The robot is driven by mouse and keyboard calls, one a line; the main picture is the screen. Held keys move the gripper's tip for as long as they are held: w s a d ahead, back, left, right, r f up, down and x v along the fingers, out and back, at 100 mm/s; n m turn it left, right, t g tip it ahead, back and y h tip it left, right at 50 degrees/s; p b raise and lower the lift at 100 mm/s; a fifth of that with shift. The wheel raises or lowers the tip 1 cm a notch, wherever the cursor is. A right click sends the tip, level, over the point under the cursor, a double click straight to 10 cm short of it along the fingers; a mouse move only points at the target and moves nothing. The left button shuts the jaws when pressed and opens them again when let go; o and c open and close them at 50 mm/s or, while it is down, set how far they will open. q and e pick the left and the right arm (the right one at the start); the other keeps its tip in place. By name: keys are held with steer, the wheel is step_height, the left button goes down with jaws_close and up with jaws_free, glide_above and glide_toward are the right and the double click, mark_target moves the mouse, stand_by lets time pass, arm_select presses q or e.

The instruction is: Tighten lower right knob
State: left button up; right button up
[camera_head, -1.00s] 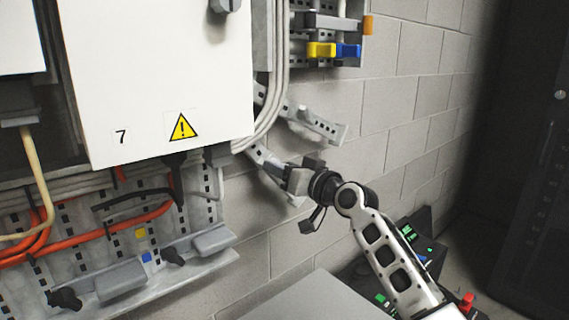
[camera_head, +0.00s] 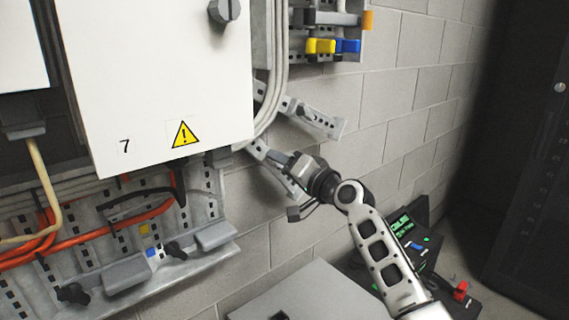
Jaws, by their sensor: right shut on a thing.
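My right gripper (camera_head: 292,175) comes in from the lower right and is shut at the end of the lower slanted grey bracket (camera_head: 262,153), below the white cabinet's lower right corner. The lower right knob is hidden by the jaws, so its turn cannot be seen. A small knob shows on the upper slanted bracket (camera_head: 325,124), apart from the gripper. My left gripper is not in view.
The white cabinet (camera_head: 160,75) with a warning sign and a grey door knob (camera_head: 224,9) fills the upper left. Cables (camera_head: 90,236) and a slotted rail (camera_head: 175,275) run below it. A dark cabinet (camera_head: 530,180) stands right. Blocks (camera_head: 320,46) sit above.

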steer(key=shift+a+f, duration=0.1)
steer(key=shift+f, duration=0.1)
steer(key=o, duration=1)
steer(key=shift+r, duration=0.1)
steer(key=shift+s, duration=0.1)
steer(key=v, duration=1.6)
